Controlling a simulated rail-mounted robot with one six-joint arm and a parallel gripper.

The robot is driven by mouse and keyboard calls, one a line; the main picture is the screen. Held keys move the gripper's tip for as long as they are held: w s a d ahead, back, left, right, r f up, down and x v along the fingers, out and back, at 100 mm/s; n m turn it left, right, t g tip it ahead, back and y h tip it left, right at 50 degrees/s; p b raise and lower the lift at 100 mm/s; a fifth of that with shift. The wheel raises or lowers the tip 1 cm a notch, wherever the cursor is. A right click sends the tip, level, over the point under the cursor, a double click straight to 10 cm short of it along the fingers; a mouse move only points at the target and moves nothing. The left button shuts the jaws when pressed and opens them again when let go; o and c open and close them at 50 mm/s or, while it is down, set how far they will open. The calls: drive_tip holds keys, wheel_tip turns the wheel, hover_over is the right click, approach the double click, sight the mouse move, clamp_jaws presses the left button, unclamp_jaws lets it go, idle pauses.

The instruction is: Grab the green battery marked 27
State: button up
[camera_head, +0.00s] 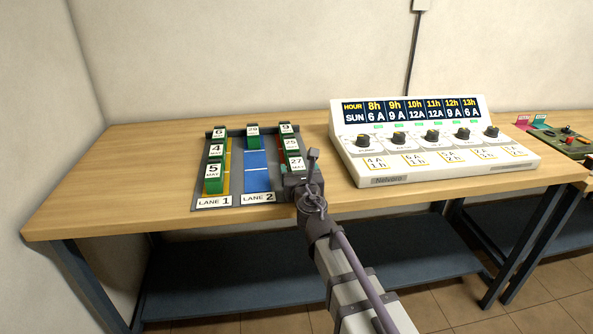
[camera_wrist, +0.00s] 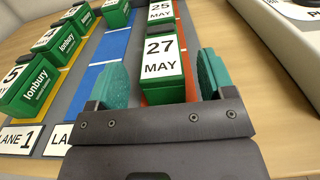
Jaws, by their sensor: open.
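The green battery marked 27 MAY (camera_wrist: 163,70) stands upright on the red lane of the rack, in the middle of the wrist view. It also shows in the head view (camera_head: 295,163), partly hidden by my gripper. My gripper (camera_wrist: 157,82) is open, with one teal finger pad on each side of this battery. The left pad stands clear of it over the blue lane. The right pad is close along its right side; I cannot tell if it touches. Behind it on the same lane is the green battery marked 25 (camera_wrist: 162,12).
The rack (camera_head: 250,199) holds more green batteries: 4, 5 (camera_head: 214,177) and 6 on the yellow lane, one at the back of the blue lane (camera_head: 257,178), and 9 at the back right. A white control panel (camera_head: 440,172) with knobs stands to the right on the wooden table.

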sight(297, 164)
drive_tip(key=x, duration=0.3)
drive_tip(key=shift+w+f, duration=0.1)
drive_tip(key=shift+w, duration=0.1)
drive_tip(key=shift+s, duration=0.1)
drive_tip(key=shift+c, duration=0.4)
drive_tip(key=c, duration=1.3)
